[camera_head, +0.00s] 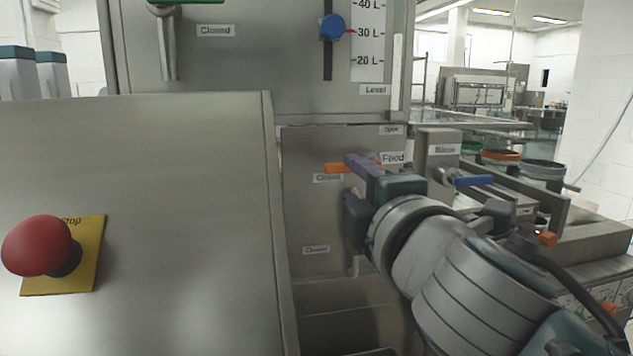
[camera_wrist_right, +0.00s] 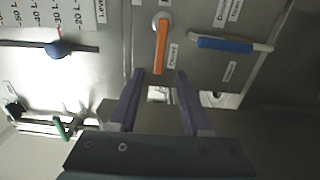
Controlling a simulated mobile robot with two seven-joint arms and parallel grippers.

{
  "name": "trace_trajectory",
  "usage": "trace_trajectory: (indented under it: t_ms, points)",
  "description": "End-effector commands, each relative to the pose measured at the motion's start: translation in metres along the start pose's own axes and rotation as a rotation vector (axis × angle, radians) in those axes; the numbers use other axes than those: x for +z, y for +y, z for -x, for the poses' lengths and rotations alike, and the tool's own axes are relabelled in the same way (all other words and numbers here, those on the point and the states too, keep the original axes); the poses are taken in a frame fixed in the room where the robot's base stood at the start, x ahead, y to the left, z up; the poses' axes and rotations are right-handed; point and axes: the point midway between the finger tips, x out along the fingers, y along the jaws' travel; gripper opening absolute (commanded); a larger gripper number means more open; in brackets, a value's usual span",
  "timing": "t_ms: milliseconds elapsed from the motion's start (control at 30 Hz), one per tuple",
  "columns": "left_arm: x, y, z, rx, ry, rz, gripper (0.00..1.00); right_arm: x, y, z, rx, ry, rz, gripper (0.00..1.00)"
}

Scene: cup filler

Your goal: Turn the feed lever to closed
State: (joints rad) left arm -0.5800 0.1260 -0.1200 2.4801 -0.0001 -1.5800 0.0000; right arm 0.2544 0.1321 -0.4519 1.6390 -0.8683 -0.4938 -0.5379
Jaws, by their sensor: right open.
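The feed lever (camera_head: 337,168) is orange and reaches left from under my right gripper in the head view, just above a "Closed" label (camera_head: 327,178). The "Feed" label (camera_head: 393,158) is to its right. In the right wrist view the whole orange lever (camera_wrist_right: 161,48) shows, from its round pivot to its tip. My right gripper (camera_head: 352,185) is open, with purple fingers. In the wrist view its fingertips (camera_wrist_right: 160,73) are on either side of the lever's free end, with gaps on both sides. I cannot tell how deep the lever is between them. My left gripper is out of view.
A blue-handled lever (camera_wrist_right: 225,44) sits beside the feed lever in the wrist view. A blue level knob (camera_head: 332,27) is above on the panel. A slanted metal cabinet with a red stop button (camera_head: 37,245) fills the left. A conveyor side (camera_head: 590,245) runs at right.

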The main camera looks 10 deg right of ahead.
Motion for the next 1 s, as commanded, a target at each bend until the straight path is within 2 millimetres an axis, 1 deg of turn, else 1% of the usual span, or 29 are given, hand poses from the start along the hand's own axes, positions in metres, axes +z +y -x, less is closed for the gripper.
trace_trajectory:
  t_ms: [33,100,200,333,567,667,767,800,867,900,967,1000]
  points:
    - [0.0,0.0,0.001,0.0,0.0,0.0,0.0,0.0,-0.001,0.008,-0.002,0.001,0.0,0.49]
    - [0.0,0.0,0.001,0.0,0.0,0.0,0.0,0.0,-0.001,0.016,-0.002,0.0,0.0,0.49]
    - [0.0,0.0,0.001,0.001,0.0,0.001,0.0,0.0,-0.001,0.023,0.0,0.001,0.001,0.49]
    - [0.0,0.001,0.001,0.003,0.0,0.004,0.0,0.0,0.0,0.026,0.0,0.0,0.001,0.49]
    - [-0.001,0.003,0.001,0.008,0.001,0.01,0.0,0.0,0.0,0.026,-0.001,-0.001,-0.001,0.49]
    - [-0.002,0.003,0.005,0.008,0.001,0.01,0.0,0.009,-0.005,0.033,-0.039,-0.034,-0.065,0.49]
    - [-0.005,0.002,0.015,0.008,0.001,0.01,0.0,0.033,-0.026,0.058,-0.168,-0.142,-0.27,0.49]
    - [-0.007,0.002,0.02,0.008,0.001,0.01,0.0,0.044,-0.04,0.075,-0.243,-0.205,-0.386,0.49]
    - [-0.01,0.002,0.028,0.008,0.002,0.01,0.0,0.058,-0.061,0.108,-0.371,-0.314,-0.571,0.49]
    - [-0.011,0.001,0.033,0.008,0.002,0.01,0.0,0.065,-0.075,0.133,-0.457,-0.388,-0.688,0.49]
    - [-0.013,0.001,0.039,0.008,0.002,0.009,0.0,0.069,-0.092,0.17,-0.579,-0.493,-0.837,0.49]
    - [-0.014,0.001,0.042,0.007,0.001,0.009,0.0,0.07,-0.101,0.194,-0.652,-0.558,-0.92,0.49]
